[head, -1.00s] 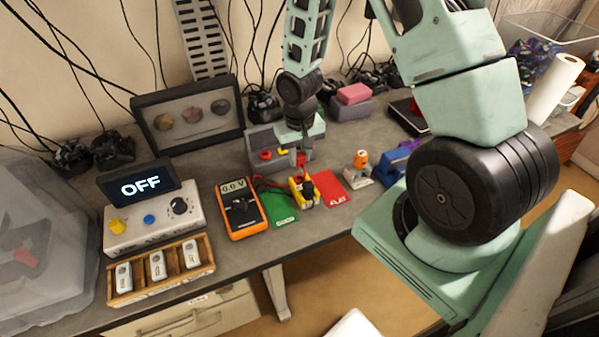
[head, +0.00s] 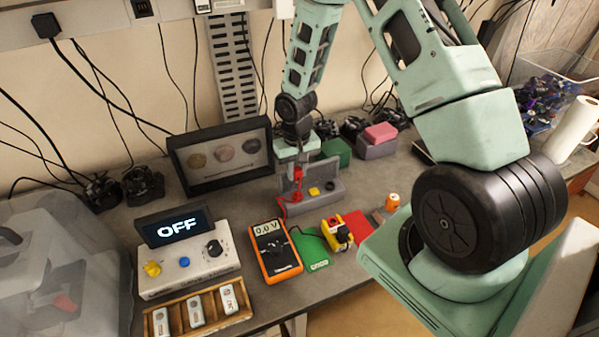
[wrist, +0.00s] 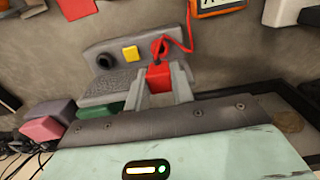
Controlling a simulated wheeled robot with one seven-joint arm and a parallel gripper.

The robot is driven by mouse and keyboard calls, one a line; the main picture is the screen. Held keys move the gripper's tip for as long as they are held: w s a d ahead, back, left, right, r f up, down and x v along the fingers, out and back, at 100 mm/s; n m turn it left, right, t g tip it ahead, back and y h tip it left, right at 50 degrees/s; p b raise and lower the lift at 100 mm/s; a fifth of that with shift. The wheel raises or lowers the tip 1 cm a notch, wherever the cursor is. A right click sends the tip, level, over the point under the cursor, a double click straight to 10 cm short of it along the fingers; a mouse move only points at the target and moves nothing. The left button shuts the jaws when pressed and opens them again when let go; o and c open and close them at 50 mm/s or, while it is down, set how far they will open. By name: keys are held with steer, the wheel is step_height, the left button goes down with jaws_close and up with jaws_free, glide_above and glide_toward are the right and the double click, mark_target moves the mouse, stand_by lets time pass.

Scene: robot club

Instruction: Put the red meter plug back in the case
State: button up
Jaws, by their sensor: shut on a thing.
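The red meter plug (head: 298,175) is between the fingers of my gripper (head: 298,168), which is shut on it. It also shows in the wrist view (wrist: 158,77), with its red lead curving away to the meter. The grey case (head: 331,192) has a yellow piece and a dark round hole. In the wrist view, the case (wrist: 100,57) lies just beyond the fingers, and the plug is at its end beside the yellow piece. My fingers hide whether the plug sits in the case. The orange meter (head: 275,252) reads 0.0 V.
A yellow battery holder (head: 337,233) stands between a green card (head: 312,250) and a red card (head: 358,224). A white control box (head: 190,272) showing OFF and a wooden tray (head: 178,309) are at the left.

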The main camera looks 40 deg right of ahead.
steer(key=b, duration=0.4)
glide_above(298, 197)
steer(key=shift+w+d+f, duration=0.1)
steer(key=shift+w+f, duration=0.1)
steer(key=shift+f, duration=1.1)
steer(key=shift+w+d+f, duration=0.1)
steer(key=shift+w+f, duration=0.1)
steer(key=shift+f, duration=1.1)
steer(key=shift+f+b, duration=0.75)
steer(key=shift+f, duration=0.1)
stand_by(0.5)
steer(key=o, duration=1)
step_height(298, 197, up, 17)
steer(key=b, duration=0.3)
steer(key=shift+r+b, duration=0.2)
steer(key=shift+b, duration=0.15)
